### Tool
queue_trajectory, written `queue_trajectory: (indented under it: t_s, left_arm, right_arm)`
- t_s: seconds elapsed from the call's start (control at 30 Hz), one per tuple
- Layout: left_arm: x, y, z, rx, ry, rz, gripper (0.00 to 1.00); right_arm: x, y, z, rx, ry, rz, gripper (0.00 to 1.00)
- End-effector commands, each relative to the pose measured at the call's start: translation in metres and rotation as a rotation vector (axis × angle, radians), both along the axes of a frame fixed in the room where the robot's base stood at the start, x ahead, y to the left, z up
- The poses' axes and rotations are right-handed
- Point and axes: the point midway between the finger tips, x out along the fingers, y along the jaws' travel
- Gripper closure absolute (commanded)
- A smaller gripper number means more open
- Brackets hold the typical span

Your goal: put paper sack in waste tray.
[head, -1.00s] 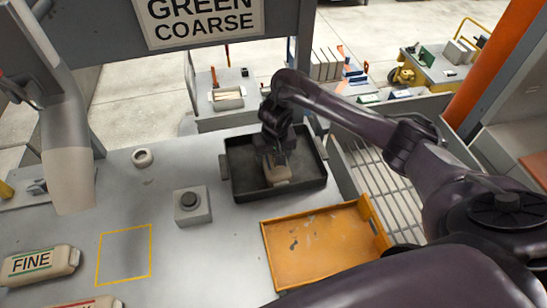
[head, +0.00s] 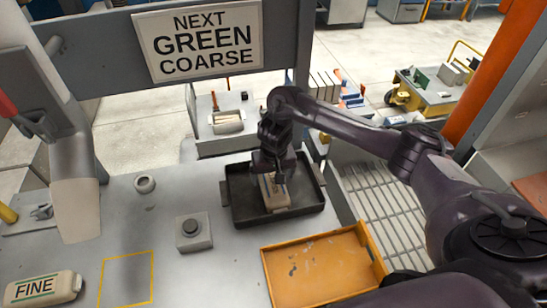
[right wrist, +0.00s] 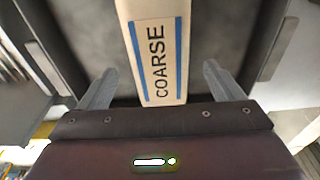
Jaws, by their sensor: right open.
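The paper sack (head: 275,196) is pale, lies in the black tray (head: 236,212), and has blue stripes and the word COARSE. My right gripper (head: 270,176) is above it and hides its far end in the head view. In the right wrist view the gripper (right wrist: 160,78) is open, its fingers wide apart. The sack (right wrist: 157,60) lies between and beyond them, with a gap on both sides. My left gripper is not in view.
An orange tray (head: 318,268) stands in front of the black tray. A grey button box (head: 193,232) and a sack marked FINE (head: 38,287) are to the left. A sign (head: 200,40) reads NEXT GREEN COARSE. A slatted surface (head: 385,205) lies right.

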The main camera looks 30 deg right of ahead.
Motion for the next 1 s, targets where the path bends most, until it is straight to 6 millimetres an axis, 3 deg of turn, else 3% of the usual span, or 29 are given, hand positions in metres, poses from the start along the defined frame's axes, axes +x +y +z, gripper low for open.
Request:
queue_trajectory:
  t_s: [0.03, 0.1, 0.33, 1.0]
  left_arm:
    - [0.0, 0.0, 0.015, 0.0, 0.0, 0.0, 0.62]
    - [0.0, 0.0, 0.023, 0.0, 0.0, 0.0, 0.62]
    - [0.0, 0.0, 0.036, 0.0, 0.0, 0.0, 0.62]
    - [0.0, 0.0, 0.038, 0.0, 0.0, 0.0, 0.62]
  right_arm:
    - [0.0, -0.001, 0.022, -0.004, -0.004, 0.003, 0.13]
    - [-0.002, -0.001, 0.036, -0.004, -0.003, 0.003, 0.13]
    - [-0.007, 0.001, 0.067, -0.003, -0.002, 0.001, 0.13]
    - [-0.009, 0.002, 0.073, -0.001, 0.001, -0.001, 0.13]
